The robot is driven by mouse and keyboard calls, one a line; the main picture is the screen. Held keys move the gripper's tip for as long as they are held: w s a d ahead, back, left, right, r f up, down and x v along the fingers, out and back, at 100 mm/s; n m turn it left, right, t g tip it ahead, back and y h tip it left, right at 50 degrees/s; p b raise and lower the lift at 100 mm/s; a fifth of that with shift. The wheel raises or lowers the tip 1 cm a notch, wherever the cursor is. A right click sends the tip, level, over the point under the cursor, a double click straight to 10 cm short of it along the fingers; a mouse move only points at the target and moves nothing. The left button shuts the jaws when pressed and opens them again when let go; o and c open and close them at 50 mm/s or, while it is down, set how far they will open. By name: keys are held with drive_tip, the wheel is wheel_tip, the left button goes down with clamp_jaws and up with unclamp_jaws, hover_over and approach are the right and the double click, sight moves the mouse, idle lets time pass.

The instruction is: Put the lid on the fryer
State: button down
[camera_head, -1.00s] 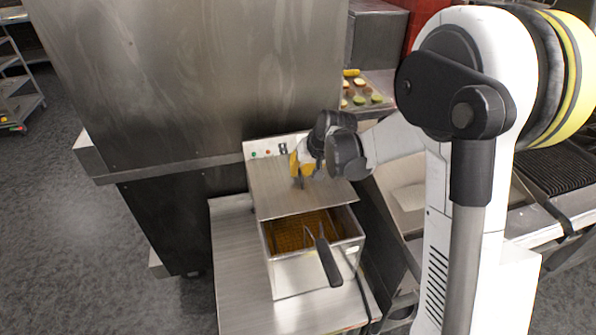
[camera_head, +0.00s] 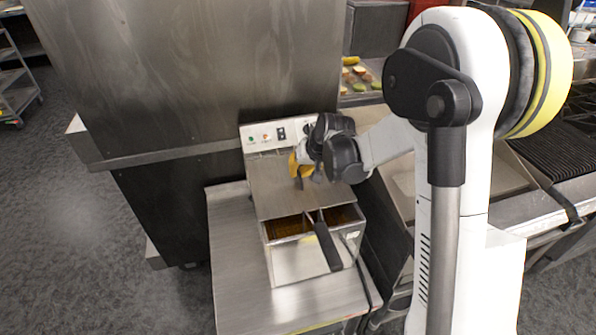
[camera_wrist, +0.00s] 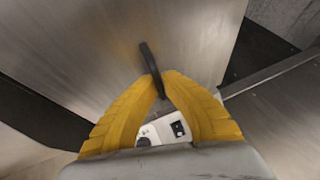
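The fryer (camera_head: 300,265) is a steel box on a metal counter, with a white control panel (camera_head: 268,134) at its back. The flat steel lid (camera_head: 280,195) lies over the rear part of the fryer. The front strip of the opening stays uncovered, showing brown oil and part of the basket. The basket's black handle (camera_head: 328,246) sticks out over the front wall, close to the lid's front edge. My gripper (camera_head: 305,180) is above the lid. In the wrist view its yellow fingers (camera_wrist: 162,82) close around the lid's dark upright handle (camera_wrist: 149,62). Whether the lid touches the fryer rim is unclear.
A tall steel cabinet (camera_head: 190,70) stands behind and left of the fryer. A tray of food pieces (camera_head: 360,80) lies behind my arm. A ribbed grill (camera_head: 555,150) is at right. The counter (camera_head: 235,275) is bare left of the fryer.

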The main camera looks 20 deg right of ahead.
drive_tip(key=shift+f+b, duration=0.5)
drive_tip(key=c, duration=1.5)
unclamp_jaws()
drive_tip(key=shift+c, duration=0.2)
drive_tip(key=v, duration=1.2)
drive_tip(key=s+a+r+n+t+h+b, duration=0.1)
drive_tip(key=s+a+h+b, duration=0.1)
drive_tip(key=s, duration=2.1)
drive_tip(key=shift+s+a+r+b, duration=0.2)
drive_tip(key=shift+a+b, duration=0.05)
drive_tip(key=shift+b, duration=0.15)
